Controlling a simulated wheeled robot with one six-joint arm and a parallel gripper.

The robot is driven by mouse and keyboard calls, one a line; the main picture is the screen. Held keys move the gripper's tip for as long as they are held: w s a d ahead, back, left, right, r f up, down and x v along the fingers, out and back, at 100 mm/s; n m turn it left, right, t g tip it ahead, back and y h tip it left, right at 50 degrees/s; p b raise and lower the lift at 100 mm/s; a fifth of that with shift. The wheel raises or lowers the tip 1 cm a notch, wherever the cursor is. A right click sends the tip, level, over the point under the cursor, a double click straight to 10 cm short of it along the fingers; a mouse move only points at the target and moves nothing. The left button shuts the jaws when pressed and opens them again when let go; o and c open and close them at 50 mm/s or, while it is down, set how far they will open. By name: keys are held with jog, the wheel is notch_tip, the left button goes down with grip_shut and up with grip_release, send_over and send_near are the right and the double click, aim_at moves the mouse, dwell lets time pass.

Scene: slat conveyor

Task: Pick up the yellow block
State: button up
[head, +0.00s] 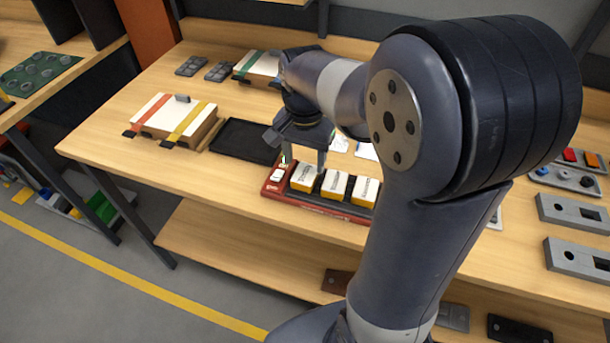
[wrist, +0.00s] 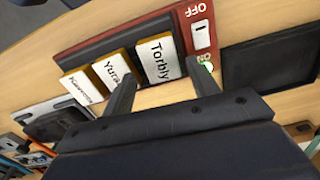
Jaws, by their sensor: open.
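No plain yellow block shows. Three blocks with white labelled tops and yellow sides stand in a row on a red and black panel (head: 318,207). The one marked "Torbly" (wrist: 160,60) is nearest the white switch; in the head view it is the left block (head: 302,181). The middle block (head: 335,186) and the right block (head: 365,190) stand beside it. My gripper (wrist: 162,74) is open, its fingers on either side of the near end of the "Torbly" block. In the head view my gripper (head: 303,160) is just above the left block. Contact cannot be told.
A white switch (wrist: 202,34) marked OFF and a green light sit at the panel's end. A black tray (head: 245,140) lies left of the panel. A box with orange and yellow straps (head: 172,118) stands further left. Grey plates (head: 575,212) lie at right.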

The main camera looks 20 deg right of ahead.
aim_at(305, 173)
notch_tip(305, 173, down, 4)
jog(key=shift+w+d+f, duration=0.1)
jog(key=shift+d, duration=0.05)
jog(key=shift+c, duration=0.4)
jog(key=c, duration=0.7)
notch_tip(305, 173, up, 10)
jog(key=shift+r, duration=0.1)
